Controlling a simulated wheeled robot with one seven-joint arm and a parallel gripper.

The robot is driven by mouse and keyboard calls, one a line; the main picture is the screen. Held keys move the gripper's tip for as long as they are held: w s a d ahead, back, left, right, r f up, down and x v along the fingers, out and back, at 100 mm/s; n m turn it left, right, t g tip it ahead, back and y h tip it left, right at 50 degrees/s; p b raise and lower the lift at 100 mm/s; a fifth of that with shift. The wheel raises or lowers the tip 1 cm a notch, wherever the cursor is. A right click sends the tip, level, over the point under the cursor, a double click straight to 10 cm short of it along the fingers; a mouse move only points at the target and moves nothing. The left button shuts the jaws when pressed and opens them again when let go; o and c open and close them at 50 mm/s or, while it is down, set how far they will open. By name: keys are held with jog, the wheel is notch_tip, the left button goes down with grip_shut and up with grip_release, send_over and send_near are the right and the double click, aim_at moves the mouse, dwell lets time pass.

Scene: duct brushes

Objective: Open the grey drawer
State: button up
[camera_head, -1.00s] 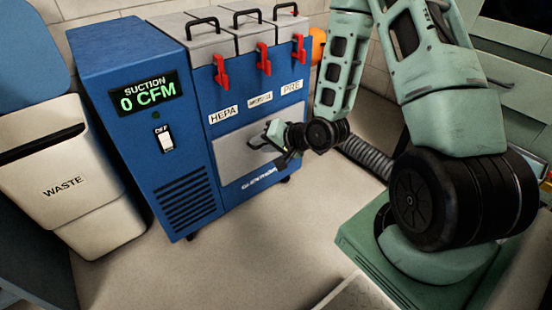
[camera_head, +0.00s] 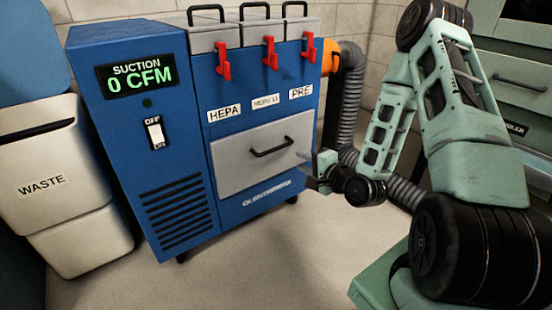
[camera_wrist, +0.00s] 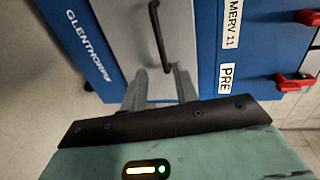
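The grey drawer (camera_head: 236,171) is set low in the front of the blue suction unit (camera_head: 183,130). Its front looks flush with the unit. A dark bar handle (camera_head: 273,147) crosses its upper middle and also shows in the wrist view (camera_wrist: 158,35). My gripper (camera_head: 308,172) is beside the drawer's right edge, right of the handle. In the wrist view its two grey fingers (camera_wrist: 160,84) are apart with nothing between them. The handle lies ahead of the fingertips, roughly in line with the gap, and seems not to be touched.
Red latches (camera_head: 270,53) and filter labels sit above the drawer. An orange port with a ribbed hose (camera_head: 349,105) stands at the unit's right, behind my arm. A waste bin (camera_head: 50,190) stands left. The floor (camera_head: 250,260) in front is clear.

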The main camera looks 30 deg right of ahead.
aim_at(276, 149)
jog(key=b+x, duration=0.5)
jog(key=x, duration=0.9)
jog(key=shift+w, duration=0.15)
grip_shut()
